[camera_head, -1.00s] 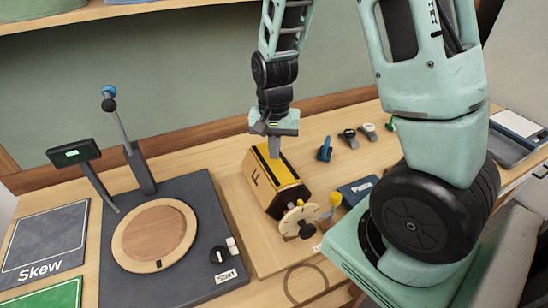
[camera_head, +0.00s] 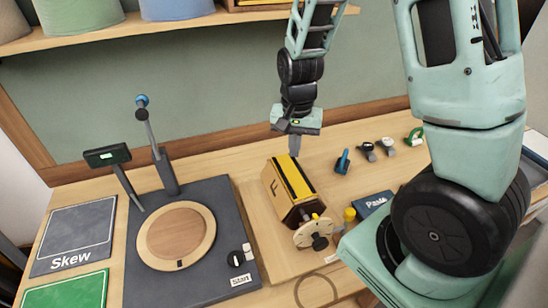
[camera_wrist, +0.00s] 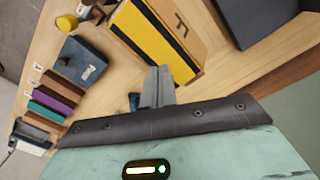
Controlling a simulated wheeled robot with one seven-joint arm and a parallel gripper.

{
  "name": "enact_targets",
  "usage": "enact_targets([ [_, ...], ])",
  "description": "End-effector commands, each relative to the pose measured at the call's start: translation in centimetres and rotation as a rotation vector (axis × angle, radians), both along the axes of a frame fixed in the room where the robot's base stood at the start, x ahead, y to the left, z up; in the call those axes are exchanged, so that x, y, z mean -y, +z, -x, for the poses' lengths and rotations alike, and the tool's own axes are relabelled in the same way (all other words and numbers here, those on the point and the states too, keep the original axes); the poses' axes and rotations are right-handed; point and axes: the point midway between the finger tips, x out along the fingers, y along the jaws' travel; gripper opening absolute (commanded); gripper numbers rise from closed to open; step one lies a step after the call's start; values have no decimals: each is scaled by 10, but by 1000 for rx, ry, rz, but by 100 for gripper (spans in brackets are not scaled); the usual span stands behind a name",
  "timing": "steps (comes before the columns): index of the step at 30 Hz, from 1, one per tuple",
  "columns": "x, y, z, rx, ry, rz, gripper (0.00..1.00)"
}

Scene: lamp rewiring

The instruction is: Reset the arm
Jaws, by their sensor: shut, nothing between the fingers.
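My gripper (camera_head: 295,145) is shut and empty. It points down over the back of the table, just behind and above the yellow and black box marked F (camera_head: 288,188). The wrist view also shows its closed fingers (camera_wrist: 157,85) in front of that box (camera_wrist: 160,38). Fingers and box look apart. My arm rises at the right and folds over to the gripper.
A dark machine base with a round wooden disc (camera_head: 175,236), levers and a Start switch stands left. Skew (camera_head: 74,238) and green (camera_head: 77,291) plates lie farther left. A blue tool (camera_head: 342,161), small dials (camera_head: 367,150) and a Pause block (camera_head: 373,203) lie right. A shelf (camera_head: 130,35) runs above.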

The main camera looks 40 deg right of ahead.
Motion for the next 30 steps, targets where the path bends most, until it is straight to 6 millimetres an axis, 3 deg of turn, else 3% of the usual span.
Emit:
enact_targets([
  [8,-7,-2,1,2,26,-6,0],
  [11,-37,-6,5,10,148,-27,0],
  [13,-74,-9,16,17,303,-51,0],
  [18,-167,-15,75,36,819,-88,0],
  [21,-201,-20,118,41,1109,-81,0],
  [25,-221,-25,159,41,1364,-59,0],
  [30,-226,-24,178,39,1485,-43,0],
])
